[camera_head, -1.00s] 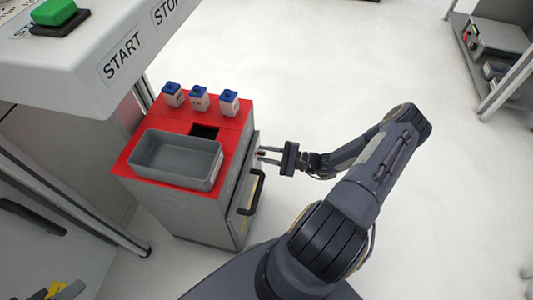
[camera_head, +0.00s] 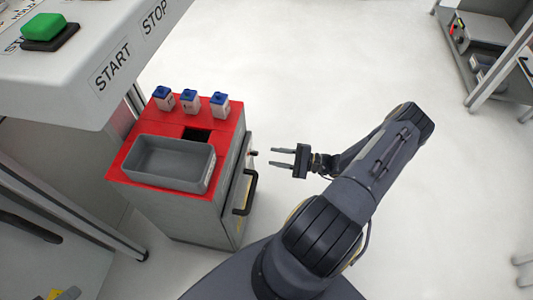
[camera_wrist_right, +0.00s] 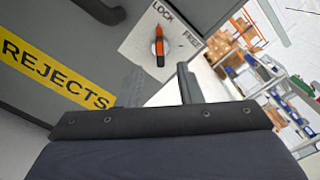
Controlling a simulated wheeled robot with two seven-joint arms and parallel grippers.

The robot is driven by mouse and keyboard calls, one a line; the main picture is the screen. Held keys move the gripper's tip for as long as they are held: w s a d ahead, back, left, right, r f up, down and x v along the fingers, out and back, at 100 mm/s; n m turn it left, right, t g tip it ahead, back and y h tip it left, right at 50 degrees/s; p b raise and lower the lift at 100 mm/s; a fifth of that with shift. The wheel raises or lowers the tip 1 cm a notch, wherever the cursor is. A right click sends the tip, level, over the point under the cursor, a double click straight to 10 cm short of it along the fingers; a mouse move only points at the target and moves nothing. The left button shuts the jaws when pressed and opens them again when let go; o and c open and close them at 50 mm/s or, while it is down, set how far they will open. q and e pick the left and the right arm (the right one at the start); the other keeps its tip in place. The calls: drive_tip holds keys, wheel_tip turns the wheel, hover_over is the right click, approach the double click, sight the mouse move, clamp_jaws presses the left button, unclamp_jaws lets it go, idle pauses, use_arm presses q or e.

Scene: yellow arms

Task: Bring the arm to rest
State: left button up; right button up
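My right arm reaches up from the bottom of the head view, its elbow bent to the right. My right gripper (camera_head: 271,157) points left at the red-topped cabinet (camera_head: 180,215), with a gap between fingertips and cabinet. Its fingers are apart and nothing is between them. In the right wrist view the two fingers (camera_wrist_right: 157,88) stand apart before a plate with an orange knob (camera_wrist_right: 159,46) marked LOCK and FREE. The knob's handle is roughly upright in that view. My left gripper is not in view.
A grey bin (camera_head: 168,162) and three blue-capped white containers (camera_head: 190,101) stand on the cabinet's red top. The cabinet has a black handle (camera_head: 246,193). A console with a green button (camera_head: 43,27) overhangs at upper left. The floor (camera_head: 330,60) right of the cabinet is clear.

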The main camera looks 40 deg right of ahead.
drive_tip(key=shift+s+d, duration=0.35)
drive_tip(key=shift+s, duration=0.15)
drive_tip(key=a+r+n+g, duration=0.6)
drive_tip(key=r, duration=0.4)
drive_tip(key=a+r+n+g, duration=0.5)
drive_tip(key=r+g, duration=0.1)
drive_tip(key=r, duration=0.4)
drive_tip(key=s+a+r+n+t+h, duration=0.3)
drive_tip(key=s+a+r+n+h, duration=0.4)
drive_tip(key=s+r, duration=0.45)
wheel_tip(320, 180, up, 29)
drive_tip(key=p, duration=2.9)
drive_tip(key=shift+s+a+t+h+p, duration=0.15)
drive_tip(key=shift+a+t+h+p, duration=0.15)
drive_tip(key=shift+a+p, duration=0.1)
